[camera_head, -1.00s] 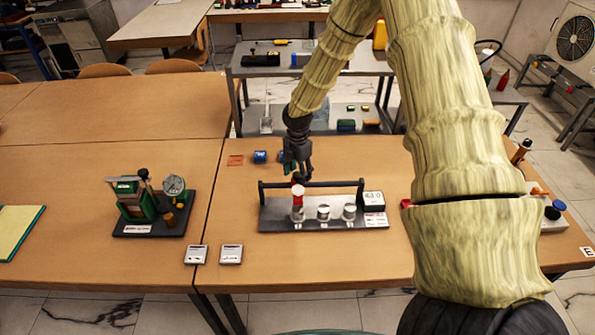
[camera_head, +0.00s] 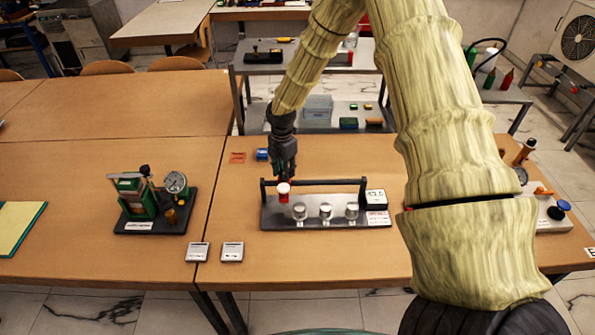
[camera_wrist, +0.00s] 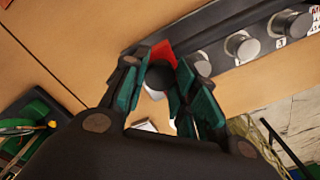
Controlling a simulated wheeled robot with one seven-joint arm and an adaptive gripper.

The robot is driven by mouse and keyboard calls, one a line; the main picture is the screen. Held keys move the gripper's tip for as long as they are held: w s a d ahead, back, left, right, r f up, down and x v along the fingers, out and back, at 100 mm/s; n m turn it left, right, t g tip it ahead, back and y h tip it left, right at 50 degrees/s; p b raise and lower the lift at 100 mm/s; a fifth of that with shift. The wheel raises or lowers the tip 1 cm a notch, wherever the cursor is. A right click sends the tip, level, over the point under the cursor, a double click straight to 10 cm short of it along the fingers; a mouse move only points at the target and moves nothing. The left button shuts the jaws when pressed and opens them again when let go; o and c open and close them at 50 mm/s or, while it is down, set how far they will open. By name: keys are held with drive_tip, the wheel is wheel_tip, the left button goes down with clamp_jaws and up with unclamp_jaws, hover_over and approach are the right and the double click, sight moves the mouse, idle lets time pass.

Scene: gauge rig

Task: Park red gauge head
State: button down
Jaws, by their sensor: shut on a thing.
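The red gauge head (camera_head: 283,193) with a white top is at the left end of the grey rig plate (camera_head: 378,224), left of and apart from the left silver post (camera_head: 299,211). My gripper (camera_head: 284,178) is shut on it from above and behind. In the wrist view red (camera_wrist: 162,52) shows between the teal-padded fingers (camera_wrist: 158,72); most of the head is hidden there. Two more silver posts, the middle post (camera_head: 325,210) and the right post (camera_head: 351,210), stand bare in the row. How high the head is above the plate I cannot tell.
A black rail (camera_head: 325,183) runs along the plate's back. A white labelled box (camera_head: 375,198) stands at its right end. A green dial-gauge stand (camera_head: 140,200) is on the left table. Two small cards (camera_head: 231,251) lie in front. A blue piece (camera_head: 262,154) lies behind the rig.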

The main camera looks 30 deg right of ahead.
drive_tip(key=w+a, duration=0.2)
drive_tip(key=a, duration=0.1)
drive_tip(key=shift+w+a, duration=0.1)
drive_tip(key=shift+a, duration=0.15)
drive_tip(key=c, duration=1.1)
unclamp_jaws()
drive_tip(key=shift+w+a, duration=0.1)
drive_tip(key=shift+a, duration=0.15)
drive_tip(key=shift+d, duration=0.1)
drive_tip(key=shift+d+r, duration=0.15)
wheel_tip(320, 180, up, 12)
drive_tip(key=shift+f, duration=0.2)
